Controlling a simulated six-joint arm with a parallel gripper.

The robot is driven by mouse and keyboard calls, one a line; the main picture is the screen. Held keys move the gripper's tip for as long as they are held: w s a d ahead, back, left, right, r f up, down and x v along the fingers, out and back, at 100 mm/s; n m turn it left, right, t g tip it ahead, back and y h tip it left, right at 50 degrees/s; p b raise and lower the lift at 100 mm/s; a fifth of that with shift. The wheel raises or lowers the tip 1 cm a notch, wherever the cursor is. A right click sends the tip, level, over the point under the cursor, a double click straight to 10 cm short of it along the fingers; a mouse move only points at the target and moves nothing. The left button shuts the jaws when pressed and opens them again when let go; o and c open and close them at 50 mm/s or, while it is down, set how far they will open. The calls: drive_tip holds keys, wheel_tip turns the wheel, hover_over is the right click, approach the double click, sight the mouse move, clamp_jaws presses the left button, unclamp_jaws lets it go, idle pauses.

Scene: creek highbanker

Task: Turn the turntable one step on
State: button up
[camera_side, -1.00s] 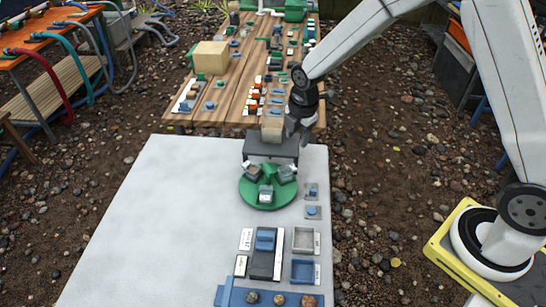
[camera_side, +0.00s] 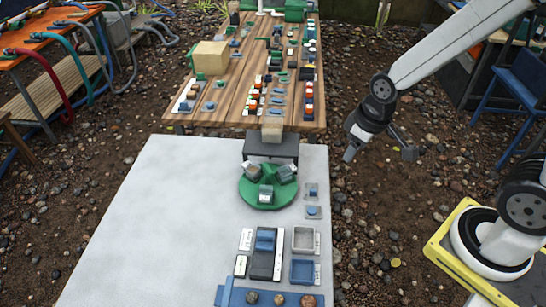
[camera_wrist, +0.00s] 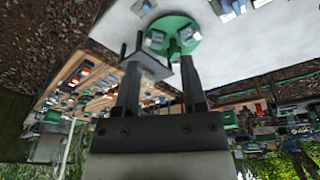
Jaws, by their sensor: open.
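The green turntable (camera_side: 249,200) lies on the white table top near its far right end and carries a few grey block-like pieces. It also shows in the wrist view (camera_wrist: 178,24), at the top and beyond my fingers. A dark stand (camera_side: 270,148) with a tan block (camera_side: 271,132) on it is just behind the turntable. My gripper (camera_side: 380,154) is open and empty, in the air to the right of the turntable and apart from it. In the wrist view, my two fingers are spread with nothing held between them.
Two small blue buttons on grey plates (camera_side: 312,212) sit right of the turntable. A black unit with a blue lever (camera_side: 265,240), a grey tray (camera_side: 303,238) and a blue tray (camera_side: 303,271) are nearer. A wooden table (camera_side: 228,104) with many small parts stands behind. The white table's left side is clear.

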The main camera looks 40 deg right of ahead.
drive_tip(key=shift+s+d+m, duration=0.1)
drive_tip(key=shift+s+m, duration=1.05)
drive_tip(key=shift+m, duration=0.05)
drive_tip(key=shift+w, duration=0.1)
drive_tip(key=m+g, duration=0.2)
drive_tip(key=m, duration=0.1)
hover_over(268, 168)
wheel_tip(268, 168, down, 12)
drive_tip(key=shift+r, duration=0.1)
drive_tip(key=shift+f, duration=4.4)
